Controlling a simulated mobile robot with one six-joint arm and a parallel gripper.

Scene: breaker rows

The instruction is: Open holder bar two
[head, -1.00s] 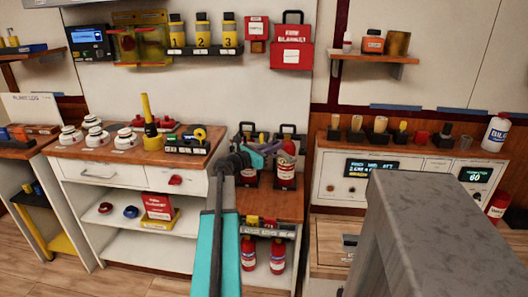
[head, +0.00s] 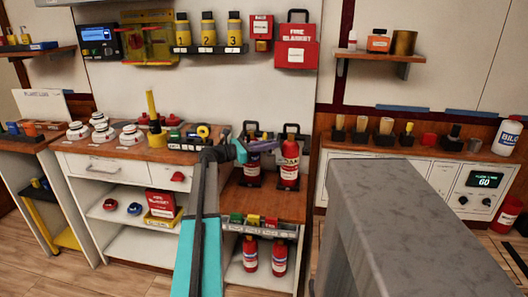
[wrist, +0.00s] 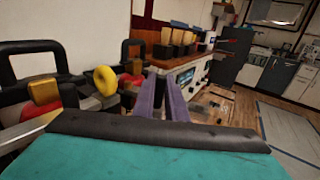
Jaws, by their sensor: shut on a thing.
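Two black extinguisher holders with looped bars stand side by side on the wooden counter: the left holder (head: 251,181) and the right holder (head: 291,127). A red extinguisher (head: 289,166) stands upright in the right holder. My gripper (head: 272,144) reaches across the front of the left holder, its purple fingers pointing right toward the right one. In the wrist view the fingers (wrist: 166,97) are close together, with their tips by the right-hand black loop (wrist: 139,45). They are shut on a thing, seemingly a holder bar. The grip itself is too small to see clearly, and I cannot read any bar number.
Red extinguishers (head: 250,254) stand on the shelf below, under a rack of small coloured items (head: 262,223). White domed detectors (head: 104,132) and a yellow torch (head: 153,118) are on the left counter. A grey block (head: 400,220) fills the right foreground.

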